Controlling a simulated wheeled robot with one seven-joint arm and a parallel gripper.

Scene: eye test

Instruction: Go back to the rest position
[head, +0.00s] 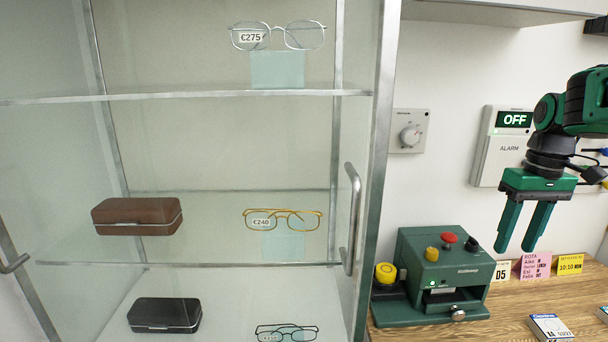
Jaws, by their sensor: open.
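My gripper (521,246) is at the right in the head view, green, with its two fingers pointing down and apart. Nothing is between the fingers. It hangs in the air above the wooden counter, to the right of the green machine and in front of the wall.
A glass cabinet (382,120) with a bar handle (352,220) fills the left, holding glasses and cases. A green machine (443,263) with buttons stands on the wooden counter (505,321). Small cards (535,265) stand behind. An alarm box (500,148) reading OFF is on the wall.

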